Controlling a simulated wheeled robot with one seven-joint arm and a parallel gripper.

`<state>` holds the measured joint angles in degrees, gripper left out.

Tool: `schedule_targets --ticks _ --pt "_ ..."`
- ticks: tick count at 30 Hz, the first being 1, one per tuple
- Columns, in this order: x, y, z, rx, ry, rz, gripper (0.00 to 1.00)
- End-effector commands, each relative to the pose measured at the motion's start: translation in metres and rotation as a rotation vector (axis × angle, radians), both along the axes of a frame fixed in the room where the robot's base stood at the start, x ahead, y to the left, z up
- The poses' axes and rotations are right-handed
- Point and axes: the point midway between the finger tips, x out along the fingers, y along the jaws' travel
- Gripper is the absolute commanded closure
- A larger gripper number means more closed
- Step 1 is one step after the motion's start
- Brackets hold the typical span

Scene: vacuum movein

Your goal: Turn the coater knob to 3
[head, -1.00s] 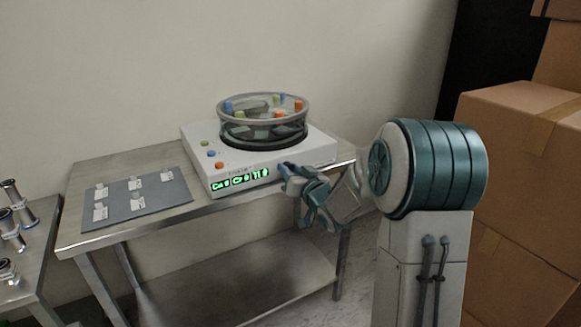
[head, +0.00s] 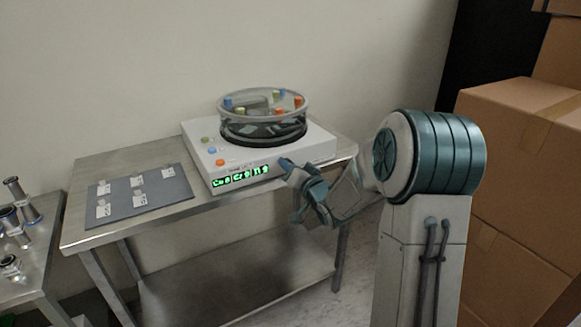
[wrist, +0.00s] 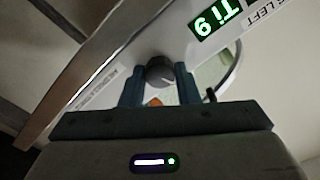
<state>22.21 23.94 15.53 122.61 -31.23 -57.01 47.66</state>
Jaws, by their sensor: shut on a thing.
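The coater (head: 312,150) is a white box with a round clear chamber on top, standing on a metal table. Its green front display (head: 240,177) is small in the head view; in the wrist view one field (wrist: 215,20) reads "Ti 9". The dark round knob (wrist: 160,70) sits on the coater's front face, with a light pointer line on it. My gripper (wrist: 160,85) is shut on the knob, one blue finger on each side. In the head view my gripper (head: 287,164) is at the coater's front right edge and hides the knob.
A grey mat (head: 150,205) with several small labelled packets lies on the table (head: 100,165), left of the coater. Metal pipe fittings (head: 20,205) stand on another table at far left. Cardboard boxes (head: 520,190) are stacked at right, close to my arm.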

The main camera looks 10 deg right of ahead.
Motion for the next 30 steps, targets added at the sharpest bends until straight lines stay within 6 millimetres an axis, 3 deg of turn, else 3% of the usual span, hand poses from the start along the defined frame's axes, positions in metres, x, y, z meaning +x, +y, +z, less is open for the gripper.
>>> schedule_targets --ticks 4,5,7,16,20,30 --pt "-0.001 0.001 -0.003 -0.001 0.007 0.003 0.94" --pt "-0.001 0.001 -0.003 -0.001 0.007 0.003 0.66" --pt "-0.001 0.001 -0.003 -0.001 0.006 0.002 0.5" --pt "-0.001 0.0 -0.001 -0.002 0.002 0.0 0.5" --pt "-0.011 -0.004 -0.001 -0.002 0.002 0.0 0.5" --pt "-0.079 -0.026 0.0 -0.001 0.004 -0.002 0.5"
